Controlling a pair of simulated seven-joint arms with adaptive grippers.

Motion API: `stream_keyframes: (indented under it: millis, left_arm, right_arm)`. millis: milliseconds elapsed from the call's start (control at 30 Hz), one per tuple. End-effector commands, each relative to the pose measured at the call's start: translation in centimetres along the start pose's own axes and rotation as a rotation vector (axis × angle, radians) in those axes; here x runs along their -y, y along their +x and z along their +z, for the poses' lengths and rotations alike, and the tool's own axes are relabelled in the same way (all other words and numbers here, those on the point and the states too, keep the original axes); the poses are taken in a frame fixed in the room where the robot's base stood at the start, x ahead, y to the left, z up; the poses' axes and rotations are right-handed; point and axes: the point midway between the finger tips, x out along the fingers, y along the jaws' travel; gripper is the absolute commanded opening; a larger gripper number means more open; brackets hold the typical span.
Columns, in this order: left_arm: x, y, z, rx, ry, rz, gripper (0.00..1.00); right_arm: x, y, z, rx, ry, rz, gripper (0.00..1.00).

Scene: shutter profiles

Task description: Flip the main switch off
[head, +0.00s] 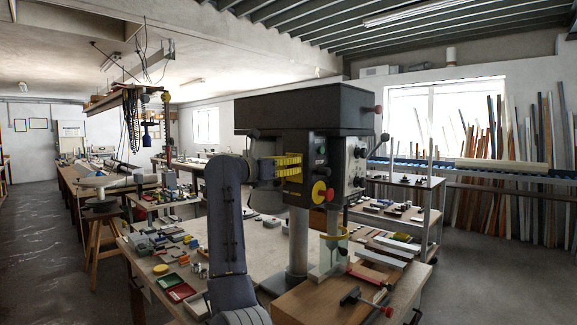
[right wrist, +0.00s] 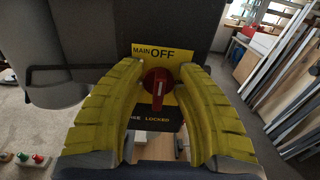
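The main switch (right wrist: 158,88) is a red round knob with a white line that stands nearly upright. It sits on a yellow plate (right wrist: 170,50) marked MAIN OFF, with LOCKED on a dark part below. My right gripper (right wrist: 160,70) has its two yellow fingers on either side of the knob, tips close to it. They look apart rather than clamped; I cannot tell if they touch it. In the head view this right gripper (head: 288,166) points right, against the dark drill-press head (head: 310,115), and the switch is hidden there. My left gripper is not in view.
A red and yellow round control (head: 322,192) is on the machine below the gripper. A bench (head: 265,235) with several small parts surrounds the column. A clamp (head: 362,300) lies at the front. Long profiles (head: 540,160) lean at the right wall. Open floor lies at far left.

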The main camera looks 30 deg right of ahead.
Motion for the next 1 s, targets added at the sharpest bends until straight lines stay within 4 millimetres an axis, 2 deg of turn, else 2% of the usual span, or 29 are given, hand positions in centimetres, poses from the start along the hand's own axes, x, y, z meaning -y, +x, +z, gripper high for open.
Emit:
stream_keyframes:
  millis: [167, 500, 700, 1000]
  left_arm:
    - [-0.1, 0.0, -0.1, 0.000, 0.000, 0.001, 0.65]
    - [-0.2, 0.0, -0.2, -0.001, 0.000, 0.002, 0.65]
    - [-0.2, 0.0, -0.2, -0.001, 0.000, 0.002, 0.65]
    - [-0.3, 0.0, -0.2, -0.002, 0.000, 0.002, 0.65]
  right_arm:
    - [-0.1, -1.4, 0.0, 0.000, 0.001, 0.003, 0.33]
    - [-0.1, -7.2, -0.1, 0.000, 0.000, 0.003, 0.33]
    - [-0.1, -10.0, 0.0, -0.001, 0.000, 0.003, 0.33]
    - [0.0, -11.9, 0.0, 0.000, 0.000, 0.001, 0.33]
